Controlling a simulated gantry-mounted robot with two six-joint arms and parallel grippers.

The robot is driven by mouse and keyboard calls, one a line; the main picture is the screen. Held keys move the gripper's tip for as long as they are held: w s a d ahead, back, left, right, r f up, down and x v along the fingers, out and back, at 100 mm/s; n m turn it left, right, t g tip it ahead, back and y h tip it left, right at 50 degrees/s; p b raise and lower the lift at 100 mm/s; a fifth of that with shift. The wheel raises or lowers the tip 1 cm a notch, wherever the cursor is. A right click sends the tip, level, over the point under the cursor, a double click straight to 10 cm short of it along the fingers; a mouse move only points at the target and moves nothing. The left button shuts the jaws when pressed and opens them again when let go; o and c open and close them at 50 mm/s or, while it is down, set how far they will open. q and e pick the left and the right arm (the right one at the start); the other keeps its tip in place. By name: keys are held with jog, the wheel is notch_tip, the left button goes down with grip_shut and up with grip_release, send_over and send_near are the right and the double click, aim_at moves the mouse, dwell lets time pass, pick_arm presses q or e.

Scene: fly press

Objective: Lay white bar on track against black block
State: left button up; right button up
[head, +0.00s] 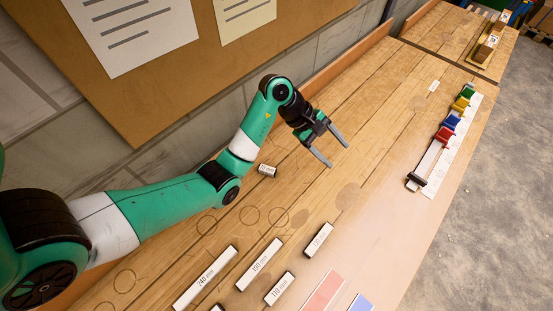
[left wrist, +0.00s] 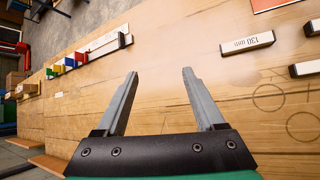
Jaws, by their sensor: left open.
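Several white bars with printed lengths lie on the bench: a 130 mm bar (head: 319,240), a 180 mm bar (head: 259,264), a 240 mm bar (head: 205,278) and a 110 mm bar (head: 280,289). The 130 mm bar also shows in the left wrist view (left wrist: 247,43). The track (head: 428,162) lies near the right bench edge, with a black block (head: 416,182) at its near end. I cannot tell whether the pale strip beside that block is bare track or a bar. My left gripper (head: 338,155) is open and empty above the bench, between bars and track. My right gripper is not in view.
Red (head: 443,135), blue (head: 452,122), yellow (head: 461,104) and green (head: 467,91) blocks stand along the track's far part. A short white piece (head: 267,170) lies by my left arm. Pink (head: 323,292) and blue sheets lie in front. The bench middle is clear.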

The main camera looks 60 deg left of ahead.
pick_arm(q)
jog(key=s+a+f+n+g+y, duration=0.3)
jog(key=s+a+f+n+g, duration=0.1)
jog(key=s+a+f, duration=0.8)
jog(key=n, duration=0.3)
send_near(267, 169)
notch_tip(267, 169, down, 3)
jog(key=b, duration=0.2)
jog(key=shift+d+t+b, duration=0.1)
jog(key=shift+t+b, duration=0.2)
jog(key=shift+b, duration=0.05)
jog(key=shift+w+f, duration=0.2)
jog(key=shift+f, duration=0.1)
jog(key=x, duration=0.1)
jog(key=b+x, duration=0.1)
jog(key=x, duration=0.1)
jog(key=b+x, duration=0.1)
jog(key=x, duration=0.1)
jog(key=shift+d+f, duration=0.1)
jog(key=shift+d, duration=0.2)
jog(key=shift+c, duration=0.3)
grip_shut()
